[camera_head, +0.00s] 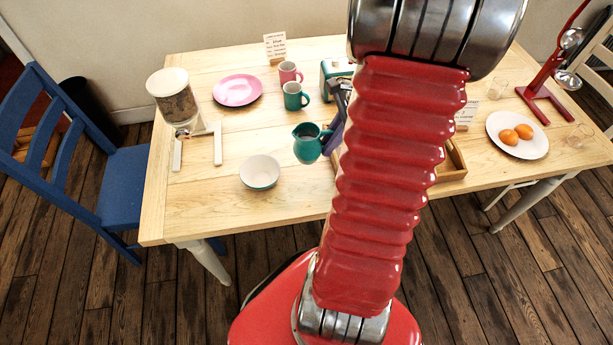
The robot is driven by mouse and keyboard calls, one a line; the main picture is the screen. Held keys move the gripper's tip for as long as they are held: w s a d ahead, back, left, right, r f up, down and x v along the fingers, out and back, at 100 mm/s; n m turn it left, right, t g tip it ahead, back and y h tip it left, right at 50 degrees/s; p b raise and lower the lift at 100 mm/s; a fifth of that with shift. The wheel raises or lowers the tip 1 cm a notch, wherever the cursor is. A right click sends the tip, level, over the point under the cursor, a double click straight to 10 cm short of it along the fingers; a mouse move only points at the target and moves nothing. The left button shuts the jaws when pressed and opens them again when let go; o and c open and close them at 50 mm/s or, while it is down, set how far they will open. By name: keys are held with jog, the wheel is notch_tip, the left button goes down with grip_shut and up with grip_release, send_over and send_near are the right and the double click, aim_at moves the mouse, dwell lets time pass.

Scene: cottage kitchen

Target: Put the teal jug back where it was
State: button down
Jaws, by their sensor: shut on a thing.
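The teal jug (307,148) is upright near the middle of the table, right of the white bowl, with its handle toward my gripper. My gripper (335,134) is at the jug's right side, mostly hidden behind my red arm, and is shut on the jug at its handle side. The fingertips are too small and covered to see clearly. I cannot tell whether the jug's base touches the table.
Near the jug are a white bowl with teal outside (260,172), a teal mug (293,97), a pink mug (288,75) and a teal toaster (334,72). A pink plate (237,90), cereal dispenser (174,98), wooden tray (457,160) and plate of oranges (526,149) stand farther off. The front left is bare.

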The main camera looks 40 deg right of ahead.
jog(key=shift+f, duration=3.1)
jog(key=shift+f, duration=1.85)
jog(key=shift+s+f, duration=0.1)
jog(key=c, duration=1.8)
grip_release()
jog(key=shift+o, duration=0.2)
jog(key=v, duration=1.2)
